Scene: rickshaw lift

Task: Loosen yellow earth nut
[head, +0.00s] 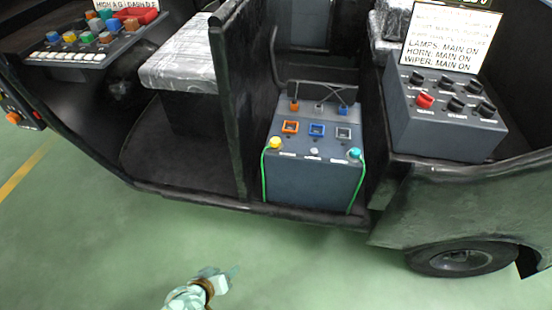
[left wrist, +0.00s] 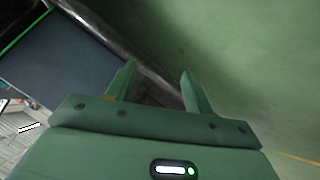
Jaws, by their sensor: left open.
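The yellow earth nut (head: 275,142) sits at the upper left edge of a grey box (head: 312,185) on the rickshaw floor. A green wire (head: 263,178) runs down the box from it. My left gripper (head: 230,276) is low in the head view, in front of and well apart from the box. In the left wrist view the left gripper (left wrist: 157,75) is open with nothing between its fingers. The box side (left wrist: 70,65) shows there at upper left; the nut does not. My right gripper is not in view.
A teal nut (head: 354,153) with another green wire is at the box's right. A switch panel (head: 445,110) stands to the right, above a wheel (head: 462,258). A dark upright panel (head: 236,100) borders the box's left. The green floor in front is clear.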

